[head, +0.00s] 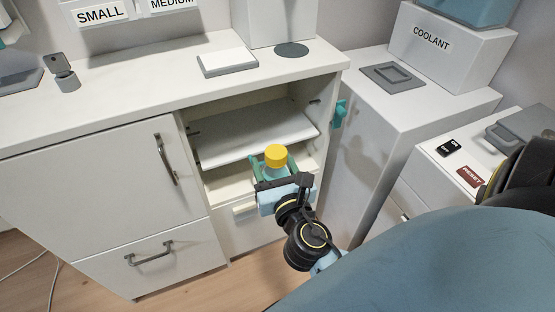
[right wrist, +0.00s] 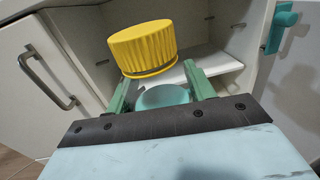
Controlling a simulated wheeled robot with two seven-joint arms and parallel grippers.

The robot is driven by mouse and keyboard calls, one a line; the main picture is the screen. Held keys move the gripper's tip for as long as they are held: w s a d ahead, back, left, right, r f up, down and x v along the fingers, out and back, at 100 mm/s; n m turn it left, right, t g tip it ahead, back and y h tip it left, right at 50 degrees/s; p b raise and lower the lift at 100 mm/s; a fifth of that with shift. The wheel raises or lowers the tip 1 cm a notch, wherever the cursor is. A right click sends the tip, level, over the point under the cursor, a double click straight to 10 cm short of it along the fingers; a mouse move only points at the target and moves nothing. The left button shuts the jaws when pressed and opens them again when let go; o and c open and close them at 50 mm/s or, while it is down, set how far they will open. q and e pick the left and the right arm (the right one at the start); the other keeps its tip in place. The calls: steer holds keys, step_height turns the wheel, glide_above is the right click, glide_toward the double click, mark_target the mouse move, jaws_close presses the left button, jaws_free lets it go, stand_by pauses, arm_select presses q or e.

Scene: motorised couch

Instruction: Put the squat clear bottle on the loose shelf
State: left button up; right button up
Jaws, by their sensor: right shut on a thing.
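The squat bottle has a ribbed yellow cap (head: 276,155) and a pale teal-looking body (head: 271,172). My right gripper (head: 275,177) is shut on it, with green fingers on either side, in front of the open cabinet bay. In the right wrist view the cap (right wrist: 142,48) shows large between the fingers, and the round teal part (right wrist: 162,97) sits lower. The loose shelf (head: 245,137) is a white board lying slanted inside the bay, behind and above the bottle. Part of it shows in the right wrist view (right wrist: 215,65). My left gripper is not in view.
A closed door (head: 100,170) with a handle is left of the bay, and a drawer (head: 240,212) is below it. A teal latch (head: 339,113) sticks out at the bay's right edge. The countertop (head: 120,75) holds a white-topped block (head: 228,61) and a dark disc (head: 291,50).

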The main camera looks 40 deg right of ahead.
steer(key=f, duration=0.1)
steer(key=f+b, duration=0.1)
steer(key=f, duration=0.1)
steer(key=shift+s+d+h, duration=0.25)
steer(key=shift+s+h, duration=0.05)
steer(key=shift+f+b, duration=0.2)
steer(key=shift+b, duration=0.1)
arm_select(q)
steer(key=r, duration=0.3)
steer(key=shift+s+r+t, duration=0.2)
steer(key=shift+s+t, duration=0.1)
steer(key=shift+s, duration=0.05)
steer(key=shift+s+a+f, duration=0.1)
